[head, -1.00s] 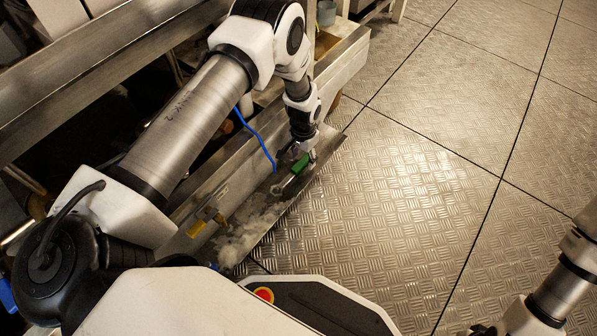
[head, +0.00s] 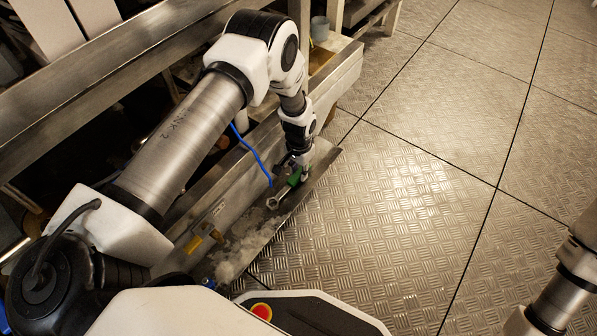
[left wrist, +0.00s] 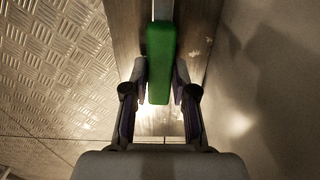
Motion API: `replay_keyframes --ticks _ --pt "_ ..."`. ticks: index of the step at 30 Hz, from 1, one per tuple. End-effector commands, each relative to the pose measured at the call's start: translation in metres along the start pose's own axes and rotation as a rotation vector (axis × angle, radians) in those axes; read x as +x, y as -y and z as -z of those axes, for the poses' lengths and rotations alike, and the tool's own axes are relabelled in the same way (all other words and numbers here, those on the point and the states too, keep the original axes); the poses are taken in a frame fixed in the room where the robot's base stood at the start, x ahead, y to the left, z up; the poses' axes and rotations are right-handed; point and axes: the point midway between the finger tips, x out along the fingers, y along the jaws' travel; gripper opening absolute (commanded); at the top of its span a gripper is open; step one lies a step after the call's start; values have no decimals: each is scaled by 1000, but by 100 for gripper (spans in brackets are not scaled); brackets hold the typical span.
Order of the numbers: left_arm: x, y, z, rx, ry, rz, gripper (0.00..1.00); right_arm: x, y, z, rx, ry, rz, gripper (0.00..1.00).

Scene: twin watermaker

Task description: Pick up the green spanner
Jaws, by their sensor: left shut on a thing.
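The green spanner (head: 294,178) has a green handle and a metal ring end that points toward the lower left in the head view. My left gripper (head: 301,168) is shut on its green handle, above the metal tray at the foot of the frame. In the left wrist view the green handle (left wrist: 160,62) lies between the two fingers of my left gripper (left wrist: 160,85), with the metal shank running up out of the picture. I cannot tell whether the spanner touches the tray. My right gripper is outside the picture; only part of my right arm shows at the lower right.
The metal tray (head: 318,172) holds pale, crumbly debris (head: 232,258). A yellow-handled valve (head: 193,243) and a blue hose (head: 250,150) are beside it. A grey cup (head: 320,28) stands at the back. The tread-plate floor (head: 420,200) to the right is clear.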

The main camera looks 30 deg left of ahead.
Motion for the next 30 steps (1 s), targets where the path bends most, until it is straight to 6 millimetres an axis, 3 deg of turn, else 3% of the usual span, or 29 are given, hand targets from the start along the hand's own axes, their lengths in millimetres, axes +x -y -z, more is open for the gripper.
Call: replay_keyframes --ticks 1,5,11,18,21,30 --pt "-13 0 0 0 -1 0 0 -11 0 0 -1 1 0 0" --pt "-32 -1 0 0 -1 0 0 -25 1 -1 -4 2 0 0" --pt "-34 -48 -13 7 2 1 0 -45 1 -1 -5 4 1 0" --pt "-41 -120 -33 6 1 1 0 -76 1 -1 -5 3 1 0" --pt "-40 -139 -39 4 2 1 0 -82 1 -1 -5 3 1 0" --pt "-38 -154 -43 -1 -1 0 0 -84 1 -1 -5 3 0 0"
